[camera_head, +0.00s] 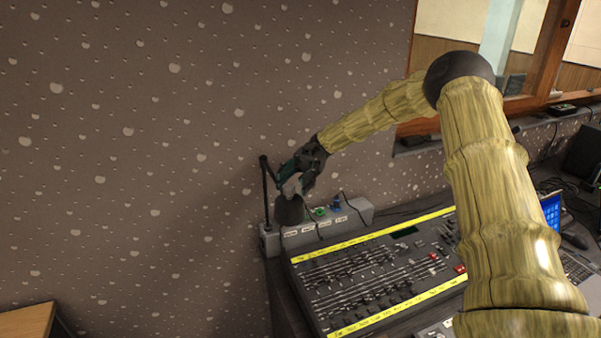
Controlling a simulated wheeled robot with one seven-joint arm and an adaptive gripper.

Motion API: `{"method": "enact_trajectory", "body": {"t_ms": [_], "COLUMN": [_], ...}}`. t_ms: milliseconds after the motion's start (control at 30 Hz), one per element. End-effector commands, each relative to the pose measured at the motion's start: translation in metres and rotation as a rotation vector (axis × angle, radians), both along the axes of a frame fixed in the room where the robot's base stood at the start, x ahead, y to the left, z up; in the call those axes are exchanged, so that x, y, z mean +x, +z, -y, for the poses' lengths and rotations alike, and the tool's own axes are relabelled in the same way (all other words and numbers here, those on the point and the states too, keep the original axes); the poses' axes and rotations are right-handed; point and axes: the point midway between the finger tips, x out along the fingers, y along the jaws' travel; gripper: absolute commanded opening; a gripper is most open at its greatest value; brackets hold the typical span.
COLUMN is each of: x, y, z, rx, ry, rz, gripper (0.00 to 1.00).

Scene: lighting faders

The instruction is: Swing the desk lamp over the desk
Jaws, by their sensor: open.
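The desk lamp (265,192) stands at the back left corner of the desk, by the wall. It has a thin black upright post, an upper arm partly hidden behind my gripper, and a dark conical shade (289,210) that hangs low in front of a grey box. My gripper (290,185) is at the lamp's upper arm, just above the shade. It is open, with its fingers around or beside the lamp part; I cannot tell whether they touch it. The desk (287,300) shows as a dark edge left of the mixing console.
The fader console (375,275) with yellow strips fills the desk. A grey socket box (345,218) with green and blue plugs runs behind it. A laptop (551,210) is at the right. A wooden table corner (27,320) is at lower left. A textured wall (150,130) stands close behind.

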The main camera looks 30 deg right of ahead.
Motion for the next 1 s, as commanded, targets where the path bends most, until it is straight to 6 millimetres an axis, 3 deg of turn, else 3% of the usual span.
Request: {"method": "enact_trajectory", "body": {"t_ms": [267, 1000], "x": [0.013, 0.028], "y": [0.000, 0.001], "z": [0.018, 0.033], "rx": [0.002, -0.002], "ry": [-0.008, -0.009], "rz": [0.002, 0.002], "gripper": [0.49, 0.49]}}
